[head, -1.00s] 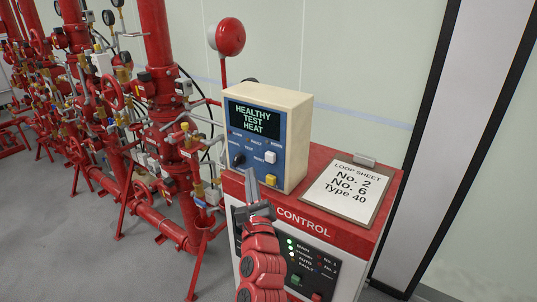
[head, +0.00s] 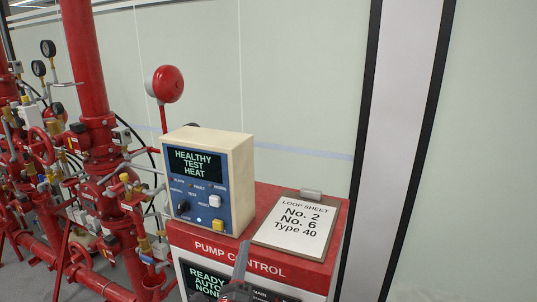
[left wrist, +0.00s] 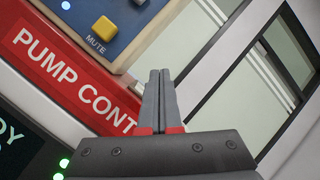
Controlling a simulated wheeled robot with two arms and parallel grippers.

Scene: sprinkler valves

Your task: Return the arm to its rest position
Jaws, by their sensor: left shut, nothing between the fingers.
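My left gripper (head: 240,262) shows at the bottom middle of the head view, in front of the pump control cabinet (head: 190,246). Its fingers are shut and empty. In the left wrist view the two fingers (left wrist: 159,78) lie side by side, pointing toward the cabinet's top right edge. Most of my left arm is out of the head view. My right gripper is not in view.
On the cabinet stand a blue-faced panel (head: 208,180) reading HEALTHY TEST HEAT and a loop sheet clipboard (head: 300,222). Red valve pipes (head: 90,130) and a red bell (head: 167,84) are to the left. Free floor shows little; a pale wall (head: 480,180) is at right.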

